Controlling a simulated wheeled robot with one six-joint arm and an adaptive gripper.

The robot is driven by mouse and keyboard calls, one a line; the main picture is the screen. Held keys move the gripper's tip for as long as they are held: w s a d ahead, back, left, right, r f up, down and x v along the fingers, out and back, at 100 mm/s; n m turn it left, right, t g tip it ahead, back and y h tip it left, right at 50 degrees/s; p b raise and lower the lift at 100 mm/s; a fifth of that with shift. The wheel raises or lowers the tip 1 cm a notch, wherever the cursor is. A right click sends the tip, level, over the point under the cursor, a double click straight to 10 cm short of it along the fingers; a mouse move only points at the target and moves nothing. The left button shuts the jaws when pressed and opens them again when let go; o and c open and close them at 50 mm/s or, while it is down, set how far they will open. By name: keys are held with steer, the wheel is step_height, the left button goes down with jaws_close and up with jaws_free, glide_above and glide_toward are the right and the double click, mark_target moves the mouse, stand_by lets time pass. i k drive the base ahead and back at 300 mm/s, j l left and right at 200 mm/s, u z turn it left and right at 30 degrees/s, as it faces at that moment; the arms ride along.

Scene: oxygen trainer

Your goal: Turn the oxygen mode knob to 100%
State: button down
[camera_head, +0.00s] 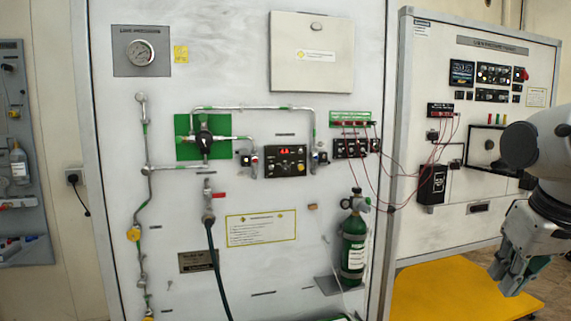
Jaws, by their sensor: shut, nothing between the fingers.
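A white oxygen trainer panel (170,88) stands upright in front of me. A black control box (285,161) with a red display and small knobs is mounted near its middle. A dark round knob or valve (204,138) sits on a green plate to the left of it. Labels are too small to read, so I cannot tell which of these is the oxygen mode knob or where it points. My gripper (508,286) hangs at the lower right, shut and empty, pointing down. It is well to the right of the control box and touches nothing that I can see.
Metal pipes (260,107) and a dark hose (216,265) run over the panel. A green cylinder (354,247) stands at its lower right. Thin red wires (402,176) span to a second panel (480,222). A yellow platform (450,291) lies below that panel.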

mark_target(286, 169)
steer(key=j+z, duration=0.1)
steer(key=j, duration=1.15)
steer(key=i, duration=0.1)
